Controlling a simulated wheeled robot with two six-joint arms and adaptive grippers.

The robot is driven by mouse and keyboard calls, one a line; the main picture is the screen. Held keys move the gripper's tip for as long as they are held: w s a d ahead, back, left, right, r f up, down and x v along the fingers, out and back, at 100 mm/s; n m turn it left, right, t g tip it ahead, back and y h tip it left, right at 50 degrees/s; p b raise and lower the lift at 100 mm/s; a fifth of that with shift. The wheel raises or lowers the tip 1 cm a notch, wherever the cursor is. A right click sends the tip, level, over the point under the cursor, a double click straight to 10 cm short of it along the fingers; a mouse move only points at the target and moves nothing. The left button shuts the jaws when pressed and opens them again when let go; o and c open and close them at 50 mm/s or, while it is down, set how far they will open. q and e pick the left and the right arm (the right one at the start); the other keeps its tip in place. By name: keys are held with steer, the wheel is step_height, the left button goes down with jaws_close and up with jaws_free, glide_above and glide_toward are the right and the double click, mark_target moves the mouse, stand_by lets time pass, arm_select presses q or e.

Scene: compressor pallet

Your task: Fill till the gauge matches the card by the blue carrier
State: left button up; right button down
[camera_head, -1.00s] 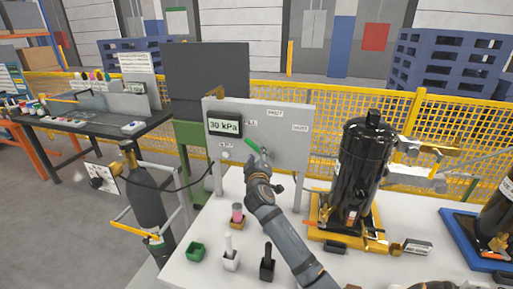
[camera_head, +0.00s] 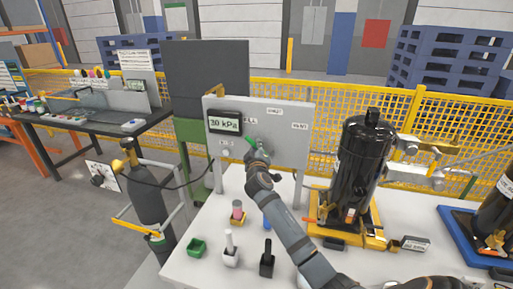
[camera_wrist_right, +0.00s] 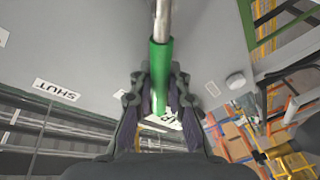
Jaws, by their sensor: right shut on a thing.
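The panel (camera_head: 285,135) carries a dark gauge display (camera_head: 225,122) that reads 30 kPa. My right gripper (camera_head: 254,148) is at the panel, shut on the green valve handle (camera_head: 249,141). In the right wrist view the handle (camera_wrist_right: 160,65) runs between the two fingers, with a SHUT label (camera_wrist_right: 57,90) to the left. The blue carrier (camera_head: 462,232) is at the right edge under a black compressor (camera_head: 497,222), partly cut off. My left gripper is not in view.
Small holders, green (camera_head: 197,247), white (camera_head: 230,257) and black (camera_head: 267,265), stand at the table's front left. A gas cylinder (camera_head: 147,195) with a hose stands left.

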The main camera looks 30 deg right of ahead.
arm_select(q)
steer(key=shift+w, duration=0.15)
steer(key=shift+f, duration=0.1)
